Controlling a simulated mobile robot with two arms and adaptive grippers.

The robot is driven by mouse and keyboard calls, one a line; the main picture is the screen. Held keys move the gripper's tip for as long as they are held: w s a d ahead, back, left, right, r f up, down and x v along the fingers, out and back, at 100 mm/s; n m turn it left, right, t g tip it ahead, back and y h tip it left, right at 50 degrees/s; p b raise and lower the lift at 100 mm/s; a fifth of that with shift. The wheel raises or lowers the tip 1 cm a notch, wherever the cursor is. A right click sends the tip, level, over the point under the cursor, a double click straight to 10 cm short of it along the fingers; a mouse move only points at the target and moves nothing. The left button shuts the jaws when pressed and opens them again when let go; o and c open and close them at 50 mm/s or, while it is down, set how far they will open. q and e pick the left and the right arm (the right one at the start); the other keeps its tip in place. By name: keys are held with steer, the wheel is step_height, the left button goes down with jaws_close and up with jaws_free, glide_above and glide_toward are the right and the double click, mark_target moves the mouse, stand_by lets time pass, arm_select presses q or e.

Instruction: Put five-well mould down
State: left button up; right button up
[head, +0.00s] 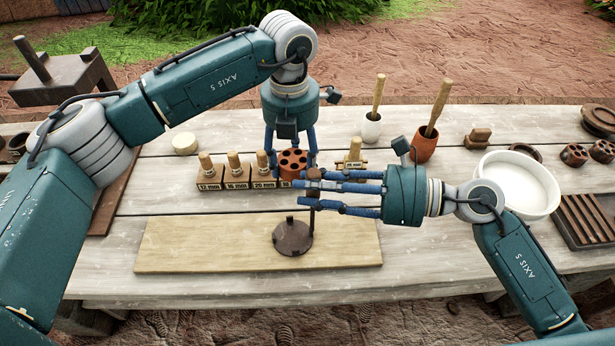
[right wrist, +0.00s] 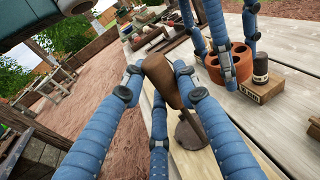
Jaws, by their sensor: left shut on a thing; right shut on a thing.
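The reddish-brown mould with round wells (head: 292,162) is between the fingers of my left gripper (head: 291,170), which is shut on it. It is upright at the right part of the row of labelled blocks; I cannot tell whether it touches the table. The mould also shows in the right wrist view (right wrist: 238,62), beside a labelled block. My right gripper (head: 316,190) is shut on a brown handled tool (right wrist: 160,78) above the pale board (head: 190,245). A dark round disc (head: 292,240) shows below the right fingers, over the board; its link to the tool is unclear.
Labelled blocks with wooden pegs (head: 235,172) stand close left of the mould, and another peg block (head: 352,160) stands to its right. A white cup (head: 371,128), an orange cup (head: 424,146) and a white bowl (head: 518,184) are further right. The board's left half is clear.

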arm_select(q)
steer(key=w+d+f+n, duration=0.1)
steer(key=d+f+n, duration=0.1)
steer(key=d+n, duration=0.55)
steer(key=f, duration=0.3)
steer(key=f+n, duration=0.1)
steer(key=f, duration=0.2)
steer(key=a+f+n, duration=0.1)
steer(key=f, duration=0.2)
steer(key=shift+w+a+f, duration=0.1)
steer(key=shift+w+f, duration=0.1)
steer(key=shift+f, duration=0.05)
steer(key=shift+f, duration=0.1)
steer(key=o, duration=1)
steer(key=shift+o, duration=0.2)
